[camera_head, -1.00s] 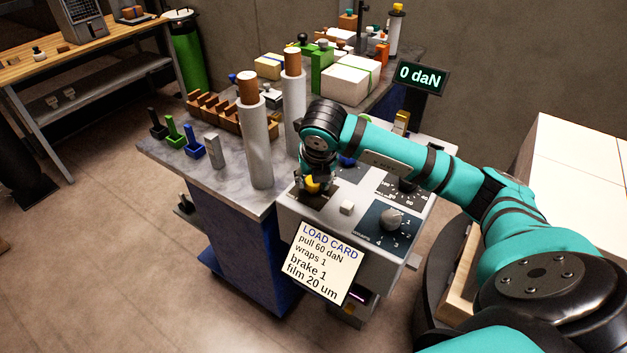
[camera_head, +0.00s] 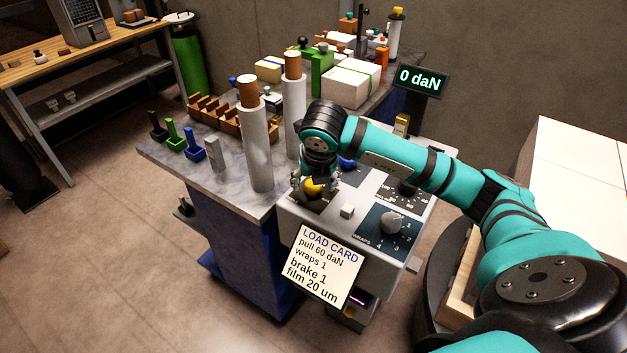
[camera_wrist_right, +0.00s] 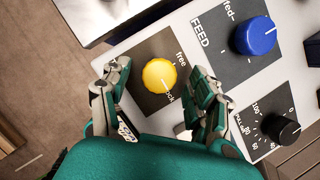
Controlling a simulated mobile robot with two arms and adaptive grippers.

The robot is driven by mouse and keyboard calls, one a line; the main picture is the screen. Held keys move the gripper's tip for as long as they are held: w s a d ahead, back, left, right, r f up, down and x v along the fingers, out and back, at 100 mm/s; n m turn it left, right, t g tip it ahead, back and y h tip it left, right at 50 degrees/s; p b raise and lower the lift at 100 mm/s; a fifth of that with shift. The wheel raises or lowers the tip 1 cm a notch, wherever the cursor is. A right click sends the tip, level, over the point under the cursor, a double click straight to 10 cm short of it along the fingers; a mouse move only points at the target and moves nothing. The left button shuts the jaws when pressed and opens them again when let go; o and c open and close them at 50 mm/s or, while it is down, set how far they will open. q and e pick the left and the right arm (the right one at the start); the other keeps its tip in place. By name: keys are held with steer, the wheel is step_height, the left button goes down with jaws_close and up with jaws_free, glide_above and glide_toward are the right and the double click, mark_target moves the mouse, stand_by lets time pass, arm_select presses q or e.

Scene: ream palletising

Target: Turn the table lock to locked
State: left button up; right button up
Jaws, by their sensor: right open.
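The table lock is a round yellow knob (camera_wrist_right: 159,75) on a dark plate marked "free" and "lock" in the right wrist view. In the head view the yellow knob (camera_head: 313,188) shows at the near left of the grey control panel (camera_head: 349,272). My right gripper (camera_head: 311,185) is low over it, pointing down. In the right wrist view my right gripper (camera_wrist_right: 160,88) is open, with one finger on each side of the knob and gaps between. Which mark the knob points to is not clear. My left gripper is not in view.
A blue feed knob (camera_wrist_right: 255,36) and a black dial (camera_wrist_right: 280,129) sit beside the lock. A wraps knob (camera_head: 391,223) and a small white button (camera_head: 347,210) are close by. A load card (camera_head: 322,265) hangs in front. Two rolls (camera_head: 256,150) stand left of my wrist.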

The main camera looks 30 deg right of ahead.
steer(key=v, duration=1.1)
steer(key=shift+r, duration=0.25)
steer(key=shift+s, duration=0.15)
